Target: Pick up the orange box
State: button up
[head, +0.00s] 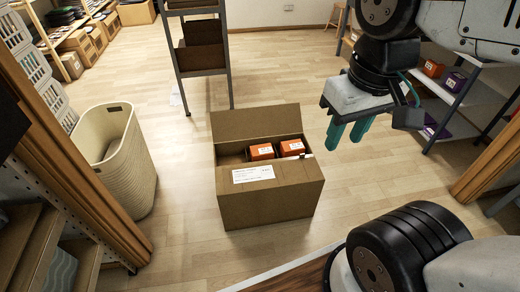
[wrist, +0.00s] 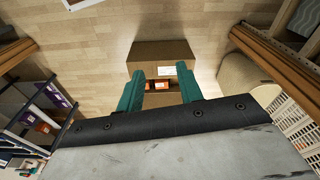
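Two small orange boxes, a left one (head: 261,151) and a right one (head: 292,147), both with white labels, sit side by side inside an open cardboard box (head: 268,201) on the floor. The task line does not show which one is meant. In the wrist view, orange (wrist: 159,87) shows inside the cardboard box (wrist: 160,50), framed between my fingers. My gripper (head: 347,133) has two teal fingers, apart and empty. It hangs in the air to the right of the cardboard box and higher than it; it also shows in the wrist view (wrist: 161,92).
A woven basket (head: 119,160) stands left of the cardboard box. A dark rack (head: 200,55) stands behind it. At right, a shelf (head: 465,85) holds another orange box (head: 433,68) and purple boxes. Wooden posts flank both sides. Floor around the cardboard box is mostly clear.

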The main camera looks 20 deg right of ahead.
aim_at(265, 152)
jog(key=i, duration=1.35)
